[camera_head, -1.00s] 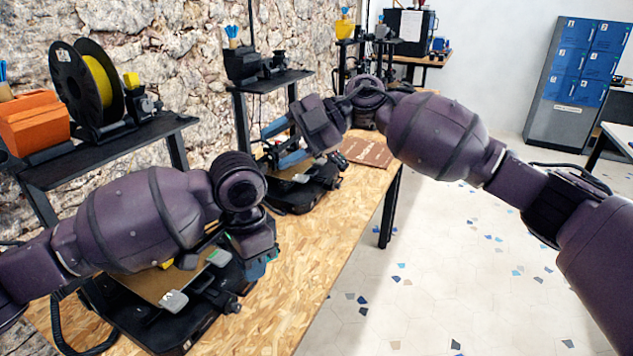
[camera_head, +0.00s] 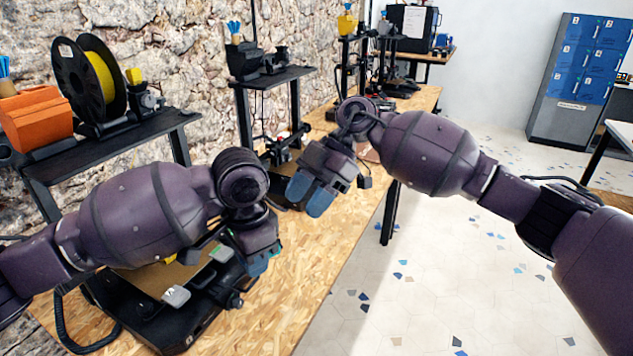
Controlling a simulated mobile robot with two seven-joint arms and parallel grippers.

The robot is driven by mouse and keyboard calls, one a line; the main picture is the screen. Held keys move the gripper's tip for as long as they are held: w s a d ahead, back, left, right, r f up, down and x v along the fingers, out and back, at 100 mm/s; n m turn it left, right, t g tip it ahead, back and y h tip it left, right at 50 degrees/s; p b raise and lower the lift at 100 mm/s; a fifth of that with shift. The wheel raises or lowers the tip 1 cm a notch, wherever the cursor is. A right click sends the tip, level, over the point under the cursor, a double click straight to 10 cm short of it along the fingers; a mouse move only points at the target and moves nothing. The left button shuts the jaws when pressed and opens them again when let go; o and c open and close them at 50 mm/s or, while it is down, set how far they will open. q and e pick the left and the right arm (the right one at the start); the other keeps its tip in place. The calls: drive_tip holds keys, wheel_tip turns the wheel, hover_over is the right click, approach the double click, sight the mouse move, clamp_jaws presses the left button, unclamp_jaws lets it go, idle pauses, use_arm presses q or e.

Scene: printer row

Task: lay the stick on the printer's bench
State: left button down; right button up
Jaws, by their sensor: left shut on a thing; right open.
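The wooden bench (camera_head: 300,268) runs from the lower left to the back, with a black printer (camera_head: 205,318) on its near end. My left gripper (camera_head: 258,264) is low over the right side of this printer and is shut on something. The held thing is mostly hidden by the gripper; only a thin green sliver shows beside the fingers. I cannot make out the stick for certain. My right gripper (camera_head: 312,196) is open, its blue fingers pointing down above the bench's right edge, and I see nothing between them.
A second printer (camera_head: 285,150) stands further back on the bench, partly hidden by my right gripper. A black shelf (camera_head: 110,150) at the left bears a spool (camera_head: 88,75) and an orange box (camera_head: 36,118). The bench between the two printers looks clear.

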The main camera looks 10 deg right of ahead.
drive_tip(key=x, duration=0.8)
drive_tip(key=shift+f, duration=0.1)
clamp_jaws()
use_arm(q)
drive_tip(key=c, duration=0.9)
unclamp_jaws()
drive_tip(key=shift+c, duration=0.2)
drive_tip(key=shift+r, duration=0.15)
